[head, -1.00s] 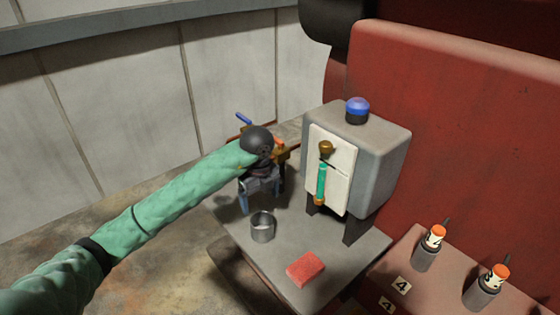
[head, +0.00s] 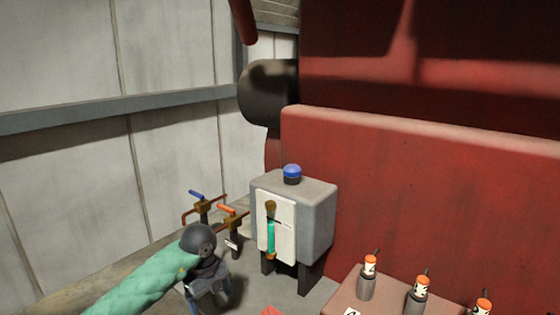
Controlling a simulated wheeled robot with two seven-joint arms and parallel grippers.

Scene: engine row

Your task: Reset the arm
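My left arm in its green sleeve comes in from the lower left. My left gripper (head: 209,294) hangs below the dark round wrist at the bottom of the head view, pointing down. Its two fingers are spread apart, with nothing seen between them. It is left of the grey box and in front of the pipe valves. My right arm and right gripper are not in view.
A grey box (head: 318,225) with a blue dome (head: 292,172) and a green sight tube (head: 271,238) stands on a ledge. Behind my gripper are a blue-handled valve (head: 203,205) and an orange-handled valve (head: 231,213). Several orange-topped plugs (head: 368,286) stand at right. A red block (head: 271,311) shows at the bottom edge.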

